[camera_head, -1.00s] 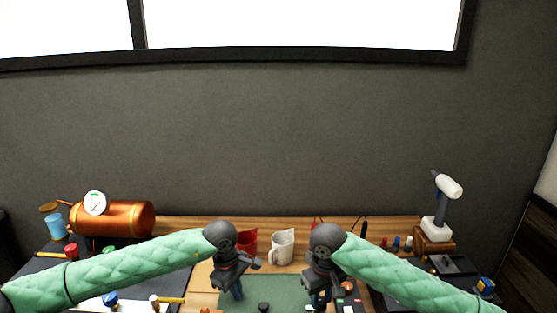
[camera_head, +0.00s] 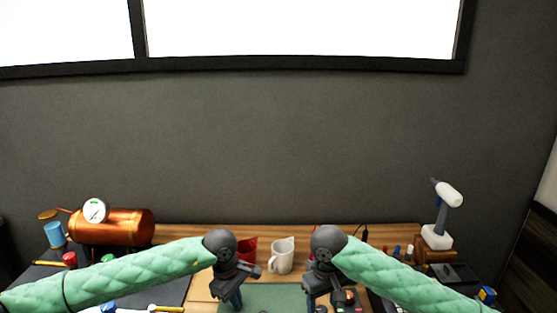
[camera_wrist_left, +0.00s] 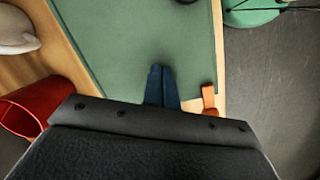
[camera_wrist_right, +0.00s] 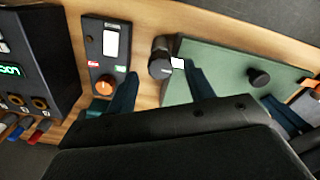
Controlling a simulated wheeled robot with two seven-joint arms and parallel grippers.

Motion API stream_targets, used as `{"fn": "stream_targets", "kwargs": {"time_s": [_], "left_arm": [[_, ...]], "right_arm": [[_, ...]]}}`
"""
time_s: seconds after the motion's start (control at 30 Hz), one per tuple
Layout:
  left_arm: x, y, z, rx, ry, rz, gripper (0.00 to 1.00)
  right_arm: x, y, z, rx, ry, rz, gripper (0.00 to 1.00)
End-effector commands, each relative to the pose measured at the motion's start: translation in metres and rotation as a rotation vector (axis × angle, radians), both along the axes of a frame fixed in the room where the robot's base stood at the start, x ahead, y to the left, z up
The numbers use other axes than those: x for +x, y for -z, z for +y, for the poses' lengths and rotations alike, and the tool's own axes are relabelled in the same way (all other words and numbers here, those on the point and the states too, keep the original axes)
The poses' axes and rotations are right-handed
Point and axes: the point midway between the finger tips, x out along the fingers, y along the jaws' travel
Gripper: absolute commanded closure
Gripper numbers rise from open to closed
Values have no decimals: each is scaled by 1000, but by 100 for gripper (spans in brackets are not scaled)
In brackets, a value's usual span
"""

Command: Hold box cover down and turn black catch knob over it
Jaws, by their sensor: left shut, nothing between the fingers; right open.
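My left gripper (camera_wrist_left: 161,72) is shut and empty over the green mat (camera_wrist_left: 125,40). In the head view my left gripper (camera_head: 235,300) is at the mat's left part. My right gripper (camera_wrist_right: 161,70) is open. A dark round piece (camera_wrist_right: 160,62) with a small white patch shows between its fingers, at the mat's edge. I cannot tell whether they touch it. A black knob (camera_wrist_right: 258,77) stands upright on the mat, apart from the right fingers. I cannot make out a box cover for certain; my wrists hide much of the head view's lower middle.
A black panel (camera_wrist_right: 105,42) with an orange dial and a meter with green digits (camera_wrist_right: 10,70) stand beside the right gripper. A white mug (camera_head: 281,256) and red cup (camera_head: 246,250) stand behind. An orange piece (camera_wrist_left: 209,100) lies by the mat. A copper tank (camera_head: 112,227) stands left.

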Motion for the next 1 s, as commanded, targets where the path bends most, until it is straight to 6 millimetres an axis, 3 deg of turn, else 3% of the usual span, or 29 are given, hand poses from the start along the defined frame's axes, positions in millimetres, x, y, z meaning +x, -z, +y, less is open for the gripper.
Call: {"fn": "stream_targets", "kwargs": {"time_s": [0.3,1.0], "left_arm": [[0,1,0,0,0,1,100],[0,0,0,0,0,1,100]], "right_arm": [[0,-14,0,1,0,0,47],[0,-15,0,1,-86,0,47]]}}
